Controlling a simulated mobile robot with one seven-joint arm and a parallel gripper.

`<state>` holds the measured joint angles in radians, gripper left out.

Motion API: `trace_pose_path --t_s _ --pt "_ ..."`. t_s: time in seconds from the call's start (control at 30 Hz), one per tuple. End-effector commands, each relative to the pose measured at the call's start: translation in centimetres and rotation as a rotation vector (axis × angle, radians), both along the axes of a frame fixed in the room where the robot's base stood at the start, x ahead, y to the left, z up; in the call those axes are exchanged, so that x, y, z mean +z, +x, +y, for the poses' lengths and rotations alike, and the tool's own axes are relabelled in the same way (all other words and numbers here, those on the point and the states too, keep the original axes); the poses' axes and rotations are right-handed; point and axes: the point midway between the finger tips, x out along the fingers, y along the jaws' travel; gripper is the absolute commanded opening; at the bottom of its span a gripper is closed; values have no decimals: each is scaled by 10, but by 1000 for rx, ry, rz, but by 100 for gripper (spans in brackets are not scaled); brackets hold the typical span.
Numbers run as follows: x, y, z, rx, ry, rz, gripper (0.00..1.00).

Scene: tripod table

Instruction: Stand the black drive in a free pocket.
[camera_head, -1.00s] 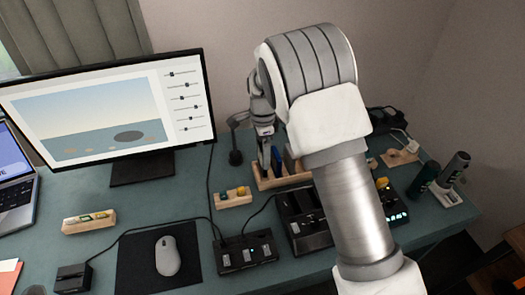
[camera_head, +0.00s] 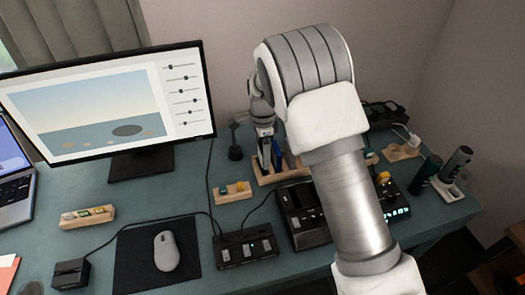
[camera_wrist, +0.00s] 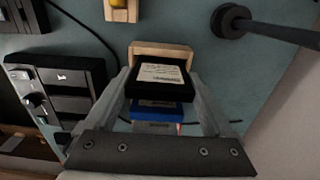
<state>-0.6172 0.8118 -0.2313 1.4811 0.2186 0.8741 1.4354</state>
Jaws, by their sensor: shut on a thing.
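The black drive (camera_wrist: 160,78) has a white label and sits between the two fingers of my gripper (camera_wrist: 161,80) in the wrist view. My gripper is shut on it. The wooden rack (camera_head: 284,178) stands on the desk below my gripper (camera_head: 264,140) in the head view. Its pale end also shows just beyond the drive in the wrist view (camera_wrist: 160,49). A blue drive (camera_wrist: 158,110) is beside the black drive, and shows upright in the rack in the head view (camera_head: 287,160). I cannot tell whether the black drive's lower edge is inside a pocket; the pockets are mostly hidden.
A dark dock (camera_head: 301,215) stands just right of the rack, partly behind my arm. A small wooden block (camera_head: 232,193) lies to the left. A dark round-based stand (camera_head: 235,152) is behind the block, left of the rack. The monitor (camera_head: 105,100) stands further left.

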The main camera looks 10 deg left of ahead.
Motion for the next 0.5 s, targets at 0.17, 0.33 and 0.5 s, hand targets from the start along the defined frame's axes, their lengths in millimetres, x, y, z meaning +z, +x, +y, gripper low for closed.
trace_pose_path --t_s 0.17,0.33,0.5 --pt "-5 0 0 0 0 0 12" --pt "-9 0 0 0 0 0 12" --pt "-11 0 0 0 0 0 94"
